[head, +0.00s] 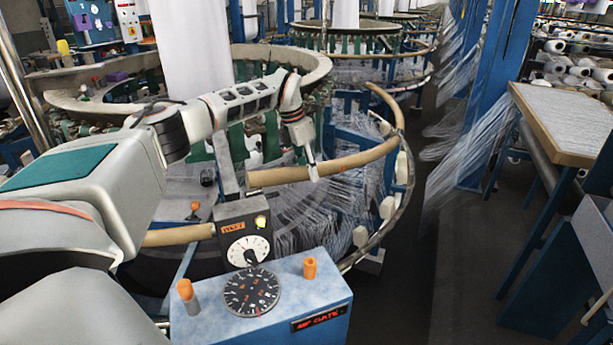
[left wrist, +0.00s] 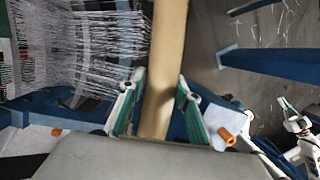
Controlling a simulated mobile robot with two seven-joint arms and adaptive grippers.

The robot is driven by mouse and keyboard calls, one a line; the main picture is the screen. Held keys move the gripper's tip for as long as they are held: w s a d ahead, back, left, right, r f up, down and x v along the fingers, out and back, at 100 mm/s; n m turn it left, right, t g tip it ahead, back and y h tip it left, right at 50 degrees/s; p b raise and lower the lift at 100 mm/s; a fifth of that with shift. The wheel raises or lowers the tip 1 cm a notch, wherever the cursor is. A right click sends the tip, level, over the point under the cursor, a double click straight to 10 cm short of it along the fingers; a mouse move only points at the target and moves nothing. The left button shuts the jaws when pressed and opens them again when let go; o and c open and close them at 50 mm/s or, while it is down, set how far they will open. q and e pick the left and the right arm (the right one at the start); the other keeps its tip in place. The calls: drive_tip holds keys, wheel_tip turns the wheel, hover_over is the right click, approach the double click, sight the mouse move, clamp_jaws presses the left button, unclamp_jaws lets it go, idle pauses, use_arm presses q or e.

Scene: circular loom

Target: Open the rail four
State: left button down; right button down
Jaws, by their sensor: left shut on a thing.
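A tan curved rail (head: 350,160) runs around the front right of the near circular loom (head: 300,215). My left gripper (head: 314,172) reaches over the loom from the left and is shut on this rail. In the left wrist view the rail (left wrist: 165,70) passes between the two green-and-white fingers (left wrist: 155,105). The rail's left end stands apart from another tan rail piece (head: 180,236) at the lower left. No number shows on the rail, so I cannot tell which one it is. A white jointed part at the right of the left wrist view may be my right gripper; its fingers are unclear.
A blue control box (head: 300,290) with a dial and orange knobs stands in front. A dark gauge box (head: 243,235) is behind it. White threads (head: 340,205) fan out inside the loom. The aisle floor (head: 410,270) is clear; a table (head: 565,120) stands right.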

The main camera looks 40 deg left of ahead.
use_arm(q)
drive_tip(key=shift+g, duration=0.3)
drive_tip(key=r, duration=0.2)
drive_tip(key=w+r, duration=0.1)
drive_tip(key=r, duration=0.1)
drive_tip(key=shift+a, duration=0.15)
drive_tip(key=c, duration=1.5)
unclamp_jaws()
drive_tip(key=shift+s+f, duration=0.1)
drive_tip(key=shift+o, duration=0.2)
drive_tip(key=v, duration=1.2)
